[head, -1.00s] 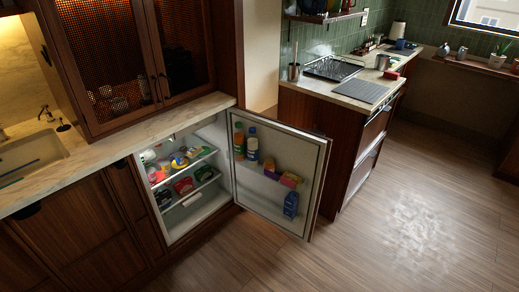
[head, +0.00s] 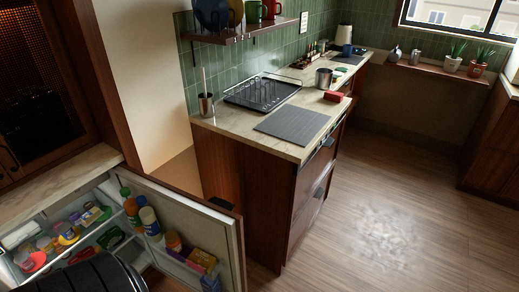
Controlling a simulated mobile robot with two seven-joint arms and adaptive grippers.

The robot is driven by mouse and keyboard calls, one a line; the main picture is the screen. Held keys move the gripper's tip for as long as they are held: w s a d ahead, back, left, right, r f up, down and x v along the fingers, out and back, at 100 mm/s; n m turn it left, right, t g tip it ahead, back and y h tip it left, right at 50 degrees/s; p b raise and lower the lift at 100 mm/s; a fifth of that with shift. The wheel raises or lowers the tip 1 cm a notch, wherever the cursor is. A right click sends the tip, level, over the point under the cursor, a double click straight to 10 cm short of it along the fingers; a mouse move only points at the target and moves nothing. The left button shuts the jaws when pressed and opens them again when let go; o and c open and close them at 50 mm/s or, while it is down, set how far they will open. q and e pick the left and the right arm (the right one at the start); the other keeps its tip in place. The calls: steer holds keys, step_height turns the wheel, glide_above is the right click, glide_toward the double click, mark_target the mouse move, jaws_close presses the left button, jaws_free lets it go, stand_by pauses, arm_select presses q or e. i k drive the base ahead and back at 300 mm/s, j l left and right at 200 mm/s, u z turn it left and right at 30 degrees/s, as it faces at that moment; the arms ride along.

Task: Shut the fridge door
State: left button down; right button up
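The small built-in fridge (head: 88,238) is at the lower left of the head view, with food on its shelves. Its door (head: 208,229) stands wide open, hinged on the right side of the opening. The white inner face shows, with bottles and packets in its racks, and the wooden outer edge is at the right. The bottom of the door is cut off by the frame. A dark ribbed part of mine covers the lower front of the fridge. Neither gripper can be made out in this view.
A counter block (head: 231,183) with a dish rack (head: 262,92) and a grey mat (head: 292,124) stands right of the door. Open wooden floor (head: 370,240) lies to the right. A marble counter (head: 60,185) runs above the fridge.

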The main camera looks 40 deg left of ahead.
mark_target(211, 226)
steer(key=i+l+u, duration=0.2)
steer(key=i+u, duration=0.15)
steer(key=i, duration=0.15)
steer(key=i+l+u, duration=0.9)
steer(key=u, duration=0.3)
steer(key=i+l+u, duration=0.2)
steer(key=u, duration=0.3)
steer(key=i+l+u, duration=0.1)
steer(key=l+u, duration=0.25)
steer(key=u, duration=0.15)
steer(key=l+u, duration=0.35)
steer(key=u, duration=0.15)
steer(key=i+l+u, duration=0.15)
steer(key=l+u, duration=0.65)
steer(key=i+l+u, duration=0.1)
steer(key=l+u, duration=0.3)
